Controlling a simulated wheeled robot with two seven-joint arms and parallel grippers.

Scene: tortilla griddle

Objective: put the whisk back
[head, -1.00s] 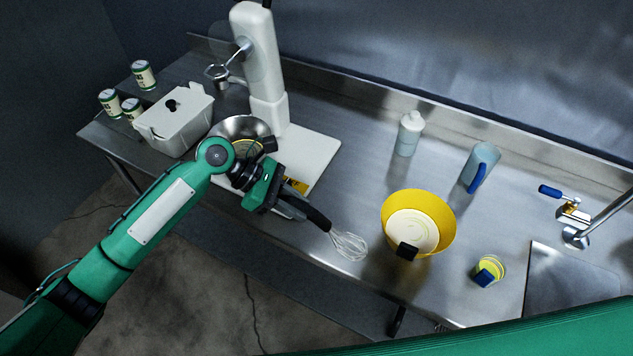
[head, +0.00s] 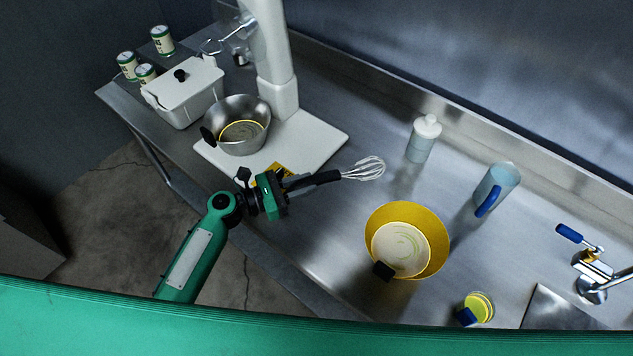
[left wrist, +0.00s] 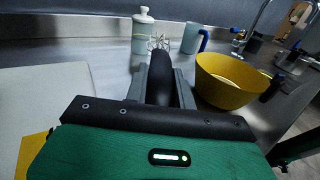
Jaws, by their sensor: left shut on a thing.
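The whisk (head: 364,169) has a black handle and a wire head. My left gripper (head: 298,184) is shut on its handle and holds it with the wires pointing right, above the front part of the steel counter. In the left wrist view the whisk handle (left wrist: 160,82) runs away between the two fingers (left wrist: 160,90), its wires pointing to the back.
A yellow bowl (head: 437,226) stands right of the whisk. A white mixer base (head: 318,140) carries a steel bowl (head: 262,108). A lidded white bottle (head: 422,140), a pale blue jug (head: 493,186), a small yellow cup (head: 482,306) and a white lidded box (head: 188,95) stand around the counter.

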